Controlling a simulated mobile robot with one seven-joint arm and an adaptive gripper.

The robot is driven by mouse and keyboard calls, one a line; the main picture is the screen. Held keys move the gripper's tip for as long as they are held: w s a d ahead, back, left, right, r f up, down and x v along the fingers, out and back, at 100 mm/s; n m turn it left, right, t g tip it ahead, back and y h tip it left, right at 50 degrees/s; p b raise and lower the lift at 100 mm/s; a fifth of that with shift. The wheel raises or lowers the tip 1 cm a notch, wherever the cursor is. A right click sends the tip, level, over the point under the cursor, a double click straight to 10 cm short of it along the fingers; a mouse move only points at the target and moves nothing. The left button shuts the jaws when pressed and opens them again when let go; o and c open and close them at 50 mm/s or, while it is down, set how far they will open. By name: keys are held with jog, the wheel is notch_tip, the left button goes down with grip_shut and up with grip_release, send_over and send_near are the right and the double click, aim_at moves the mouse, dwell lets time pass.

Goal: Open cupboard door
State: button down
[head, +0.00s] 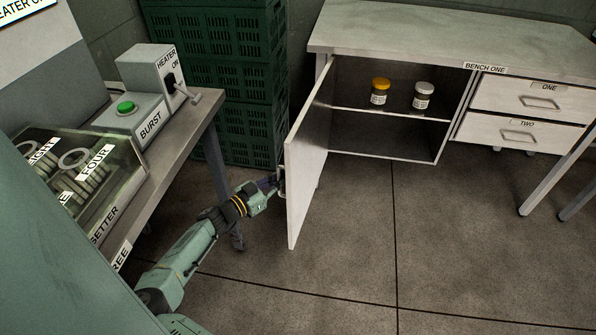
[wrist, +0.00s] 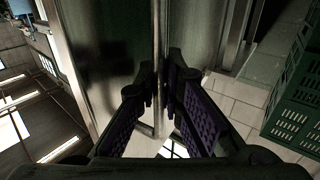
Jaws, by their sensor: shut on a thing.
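The cupboard door (head: 305,165) of the bench marked BENCH ONE stands swung wide open, edge toward me. Inside the cupboard (head: 365,142) a jar with a yellow lid (head: 379,93) and a jar with a grey lid (head: 422,97) stand on the shelf. My gripper (head: 279,181) is at the left, outer face of the door. In the wrist view my gripper (wrist: 163,95) has its purple pads closed around the door's metal bar handle (wrist: 159,40). The door panel (wrist: 100,50) fills the upper left there. In the head view the handle is mostly hidden by the gripper.
Green crates (head: 225,80) are stacked just behind and left of the gripper. A table (head: 190,120) with a BURST button box (head: 135,112) stands at the left. Drawers ONE (head: 532,95) and TWO (head: 520,133) are shut. The floor right of the door is clear.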

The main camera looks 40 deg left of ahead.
jog(key=shift+m+h, duration=0.5)
jog(key=shift+h, duration=0.3)
jog(key=a, duration=0.1)
jog(key=s+a+r+b, duration=0.1)
jog(key=a, duration=0.2)
jog(key=shift+s+a+r+b, duration=0.15)
jog(key=shift+s+b, duration=0.05)
jog(key=shift+b, duration=0.2)
jog(key=c, duration=2.1)
grip_release()
jog(key=shift+c, duration=0.2)
jog(key=shift+o, duration=1.3)
jog(key=shift+s, duration=0.2)
jog(key=shift+o, duration=0.9)
jog(key=shift+w, duration=0.1)
jog(key=shift+f, duration=0.25)
jog(key=v, duration=1.2)
jog(key=shift+r, duration=0.25)
